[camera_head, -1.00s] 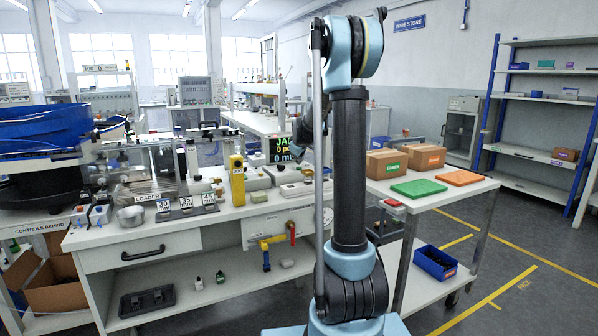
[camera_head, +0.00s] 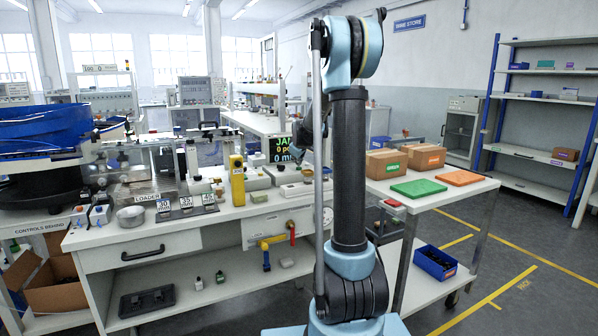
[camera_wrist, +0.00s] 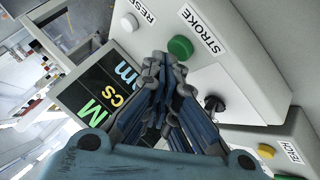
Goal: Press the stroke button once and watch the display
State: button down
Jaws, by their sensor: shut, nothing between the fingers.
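The stroke button (camera_wrist: 180,47) is a round green button beside its STROKE label on a light grey box in the wrist view. My gripper (camera_wrist: 168,62) is shut and empty, its fingertips just below the green button in the picture; I cannot tell whether they touch it. The display (camera_wrist: 98,100) is a dark screen with green and yellow characters, partly hidden behind my fingers. In the head view the display (camera_head: 283,150) shows green and yellow text, its right part cut off by my arm.
A white button (camera_wrist: 129,22) marked RESET sits next to the stroke button, and a black knob (camera_wrist: 214,104) lies on the other side. A yellow post (camera_head: 237,180) stands on the bench left of the display.

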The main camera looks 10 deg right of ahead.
jog(key=shift+f, duration=0.5)
dwell(0.7)
jog(key=shift+r, duration=0.9)
jog(key=shift+r, duration=2.55)
jog(key=s+f+m+g, duration=0.1)
jog(key=s+m+g, duration=0.1)
jog(key=s, duration=1.4)
jog(key=s+f+m+g, duration=0.1)
jog(key=s+f, duration=0.5)
jog(key=s, duration=0.7)
jog(key=s+f+m+g, duration=0.2)
jog(key=s+f, duration=0.4)
jog(key=s, duration=0.8)
jog(key=s+d+f+m+g, duration=0.1)
jog(key=s+f, duration=0.5)
jog(key=s, duration=0.7)
jog(key=m+g, duration=0.1)
jog(key=m, duration=0.1)
jog(key=shift+s+f+m, duration=0.2)
jog(key=shift+f+m, duration=0.15)
jog(key=shift+m, duration=0.05)
